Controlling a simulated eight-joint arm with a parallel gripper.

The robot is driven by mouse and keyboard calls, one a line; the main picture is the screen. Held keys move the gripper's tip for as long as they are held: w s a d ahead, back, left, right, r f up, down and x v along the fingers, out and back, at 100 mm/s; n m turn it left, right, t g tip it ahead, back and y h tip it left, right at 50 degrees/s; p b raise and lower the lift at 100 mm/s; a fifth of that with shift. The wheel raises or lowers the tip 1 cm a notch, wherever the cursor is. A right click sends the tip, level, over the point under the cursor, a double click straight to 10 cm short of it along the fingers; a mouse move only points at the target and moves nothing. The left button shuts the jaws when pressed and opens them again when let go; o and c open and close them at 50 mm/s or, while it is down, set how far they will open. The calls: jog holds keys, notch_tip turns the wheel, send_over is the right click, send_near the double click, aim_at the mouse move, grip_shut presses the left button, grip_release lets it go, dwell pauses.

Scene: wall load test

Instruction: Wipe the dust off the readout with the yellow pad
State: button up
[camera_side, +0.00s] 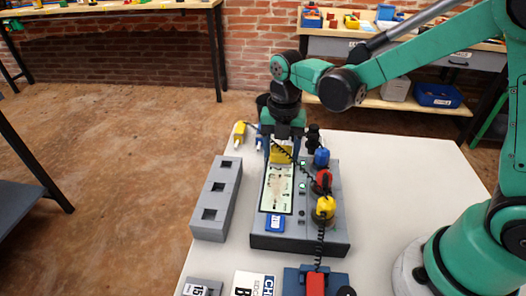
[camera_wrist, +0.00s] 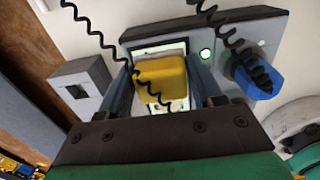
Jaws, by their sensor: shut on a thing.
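The yellow pad (camera_side: 281,155) is held in my gripper (camera_side: 280,150) at the far end of the readout (camera_side: 277,190). The readout is a long pale screen on a grey console (camera_side: 325,222), with dark specks along its middle. In the wrist view the pad (camera_wrist: 161,80) sits between the two blue-grey fingers of my gripper (camera_wrist: 160,85), over the screen (camera_wrist: 150,50). The pad hides part of the screen there. I cannot tell whether the pad touches the screen.
Blue (camera_side: 321,157), red (camera_side: 324,180) and yellow (camera_side: 325,207) plugs with coiled black cords stand along the console's right side. A grey block with square holes (camera_side: 216,198) lies to its left. The table (camera_side: 410,180) is clear on the right.

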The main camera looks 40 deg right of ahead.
aim_at(275, 211)
jog(key=shift+s+a+f, duration=0.15)
jog(key=shift+s+a, duration=0.4)
jog(key=shift+c, duration=0.6)
jog(key=shift+s+a+f, duration=0.15)
jog(key=shift+s+a, duration=1.45)
jog(key=shift+a, duration=0.05)
jog(key=shift+s+a, duration=0.5)
jog(key=shift+s, duration=0.05)
jog(key=shift+s+a, duration=1.6)
jog(key=shift+a, duration=0.05)
grip_shut()
jog(key=shift+w+d, duration=4.3)
jog(key=shift+d, duration=0.05)
jog(key=shift+r, duration=4.2)
